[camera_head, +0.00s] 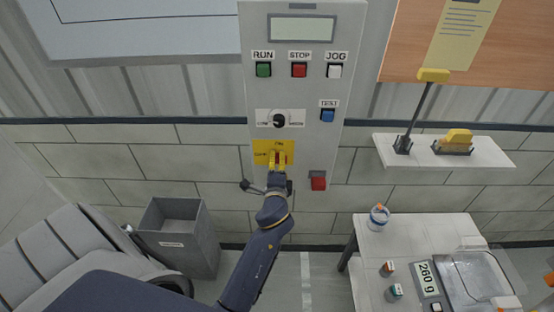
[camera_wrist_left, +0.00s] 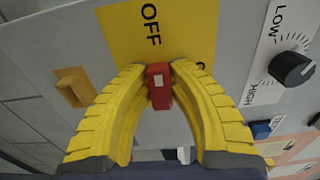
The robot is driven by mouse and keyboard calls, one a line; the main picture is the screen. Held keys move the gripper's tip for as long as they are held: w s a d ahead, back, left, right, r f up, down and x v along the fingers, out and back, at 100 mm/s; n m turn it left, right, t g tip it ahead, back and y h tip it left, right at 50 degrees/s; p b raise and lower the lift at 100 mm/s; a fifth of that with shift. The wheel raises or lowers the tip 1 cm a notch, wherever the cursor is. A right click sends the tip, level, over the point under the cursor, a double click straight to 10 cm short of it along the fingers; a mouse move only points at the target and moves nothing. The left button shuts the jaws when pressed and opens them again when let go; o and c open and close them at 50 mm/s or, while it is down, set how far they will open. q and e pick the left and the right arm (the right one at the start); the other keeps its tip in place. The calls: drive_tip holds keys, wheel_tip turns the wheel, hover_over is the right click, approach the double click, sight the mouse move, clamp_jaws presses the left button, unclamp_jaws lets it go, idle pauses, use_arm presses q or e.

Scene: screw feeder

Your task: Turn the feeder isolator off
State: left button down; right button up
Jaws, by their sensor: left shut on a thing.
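The feeder isolator has a yellow plate (camera_head: 288,147) on the grey control panel, below the speed knob. In the left wrist view the plate (camera_wrist_left: 120,30) shows the word OFF, and a second label is mostly hidden behind a finger. My left gripper (camera_head: 277,162) is at the isolator. Its yellow fingers (camera_wrist_left: 158,75) are shut on the red isolator handle (camera_wrist_left: 159,90), one on each side. I cannot tell surely which label the handle points to. My right gripper is not in view.
Above are the speed knob (camera_head: 279,121), the green RUN button (camera_head: 264,70), the red STOP button (camera_head: 299,70), the white JOG button (camera_head: 334,71) and the blue TEST button (camera_head: 327,115). A red block (camera_head: 318,181) is below right. A grey bin (camera_head: 178,230) stands left, a white table (camera_head: 385,240) right.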

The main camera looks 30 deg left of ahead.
use_arm(q)
drive_tip(key=shift+n, duration=0.3)
idle(0.4)
drive_tip(key=c, duration=1.2)
unclamp_jaws()
drive_tip(key=shift+c, duration=0.2)
